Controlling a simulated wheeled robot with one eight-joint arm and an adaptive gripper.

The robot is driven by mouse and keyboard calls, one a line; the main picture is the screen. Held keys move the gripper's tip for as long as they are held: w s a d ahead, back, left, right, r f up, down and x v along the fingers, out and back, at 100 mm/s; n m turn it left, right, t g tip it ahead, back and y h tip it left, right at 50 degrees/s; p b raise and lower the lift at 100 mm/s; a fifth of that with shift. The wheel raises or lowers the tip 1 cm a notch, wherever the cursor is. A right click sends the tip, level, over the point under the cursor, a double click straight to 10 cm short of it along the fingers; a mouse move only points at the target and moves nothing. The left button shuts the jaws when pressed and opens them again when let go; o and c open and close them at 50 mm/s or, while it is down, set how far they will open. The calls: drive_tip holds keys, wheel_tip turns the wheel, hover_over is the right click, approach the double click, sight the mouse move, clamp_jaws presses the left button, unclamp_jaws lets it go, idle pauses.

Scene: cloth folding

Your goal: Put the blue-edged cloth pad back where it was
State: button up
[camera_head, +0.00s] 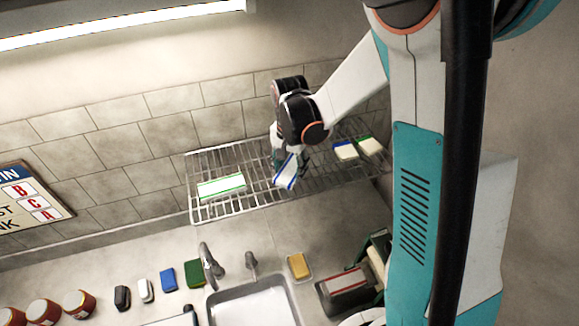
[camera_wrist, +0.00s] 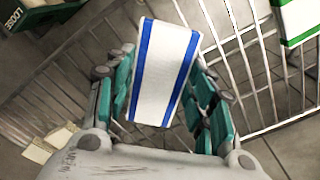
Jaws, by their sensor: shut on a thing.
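My gripper (camera_head: 279,157) is over the middle of the wire rack (camera_head: 212,213). It is shut on a white cloth pad with blue edges (camera_head: 288,173). In the wrist view the held pad (camera_wrist: 164,70) sits between the teal fingers of my gripper (camera_wrist: 162,88), one finger on each side. The pad is tilted in the head view, and whether its lower end touches the rack wires cannot be told. A blue-edged pad or stack (camera_head: 345,150) lies on the rack at the right, beside a green-edged one (camera_head: 370,146).
A green-edged white pad (camera_head: 221,186) lies on the rack's left part; its edge shows in the wrist view (camera_wrist: 297,20). Bare wires lie between it and my gripper. Below are a tap (camera_head: 209,262), a sink (camera_head: 252,306) and sponges on the counter. A tiled wall stands behind.

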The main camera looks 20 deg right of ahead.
sight(289, 171)
drive_tip(key=shift+f, duration=0.1)
drive_tip(key=o, duration=1.1)
drive_tip(key=shift+o, duration=0.2)
wheel_tip(289, 171, up, 12)
drive_tip(key=b, duration=0.1)
drive_tip(key=s+r+n+t, duration=0.3)
drive_tip(key=s+n, duration=0.1)
drive_tip(key=s, duration=0.5)
drive_tip(key=s+r+n+t, duration=0.3)
drive_tip(key=s+n+t, duration=0.1)
drive_tip(key=s, duration=0.5)
drive_tip(key=shift+s+d+n, duration=0.3)
drive_tip(key=shift+d+n, duration=0.15)
drive_tip(key=shift+n, duration=0.05)
